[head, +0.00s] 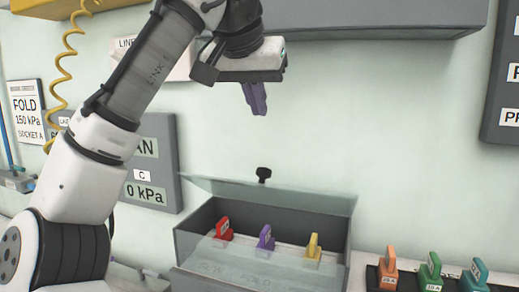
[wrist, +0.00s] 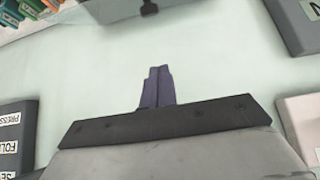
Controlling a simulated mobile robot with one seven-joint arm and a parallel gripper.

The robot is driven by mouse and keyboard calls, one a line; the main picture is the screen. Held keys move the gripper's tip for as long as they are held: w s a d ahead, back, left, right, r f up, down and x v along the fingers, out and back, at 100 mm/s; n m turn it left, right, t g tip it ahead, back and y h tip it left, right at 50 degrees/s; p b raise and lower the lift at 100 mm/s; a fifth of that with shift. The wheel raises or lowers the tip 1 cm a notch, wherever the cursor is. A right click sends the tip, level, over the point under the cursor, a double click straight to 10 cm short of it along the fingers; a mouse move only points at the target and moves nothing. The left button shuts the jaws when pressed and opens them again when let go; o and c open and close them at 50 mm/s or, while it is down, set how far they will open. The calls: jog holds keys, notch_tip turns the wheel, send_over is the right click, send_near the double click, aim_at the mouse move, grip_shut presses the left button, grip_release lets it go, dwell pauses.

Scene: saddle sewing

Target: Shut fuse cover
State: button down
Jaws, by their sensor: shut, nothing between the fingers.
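The fuse box (head: 195,238) is a grey case holding a red fuse (head: 223,229), a purple fuse (head: 266,238) and a yellow fuse (head: 313,246). Its clear cover (head: 300,199) appears raised and tilted above the box, so the box looks open. A dark knob (head: 264,174) shows at the cover's upper edge. My gripper (head: 259,112) hangs above and behind the box, apart from the cover, with its purple fingers together and empty. In the wrist view the closed fingers (wrist: 153,72) point toward a dark knob-like piece (wrist: 149,8) at the top edge.
Orange (head: 389,262), green (head: 432,268) and teal (head: 476,274) fuses stand in a dark rack right of the box. A grey wall cabinet (head: 380,18) hangs above. Grey panels with labels (head: 150,165) are on the wall at left. The wall between is bare.

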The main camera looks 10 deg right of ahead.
jog(key=p, duration=0.2)
send_over(263, 168)
jog(key=w+d, duration=0.2)
jog(key=w, duration=0.1)
notch_tip(263, 168, down, 7)
jog(key=shift+s+a+f+p, duration=0.3)
jog(key=shift+a+f, duration=0.25)
jog(key=shift+f, duration=0.3)
jog(key=shift+s+a+f, duration=0.3)
jog(key=shift+s+f, duration=0.25)
jog(key=shift+f, duration=0.2)
jog(key=shift+s+a+f+b, duration=0.15)
jog(key=shift+f+b, duration=0.25)
jog(key=shift+b, duration=0.3)
jog(key=shift+s+a+r+t+h, duration=0.1)
jog(key=shift+s+t+h, duration=0.05)
jog(key=shift+t+h, duration=0.25)
jog(key=shift+b, duration=0.45)
jog(key=shift+s+f+t+b, duration=0.15)
jog(key=shift+f+t+b, duration=0.05)
jog(key=shift+t+b, duration=0.1)
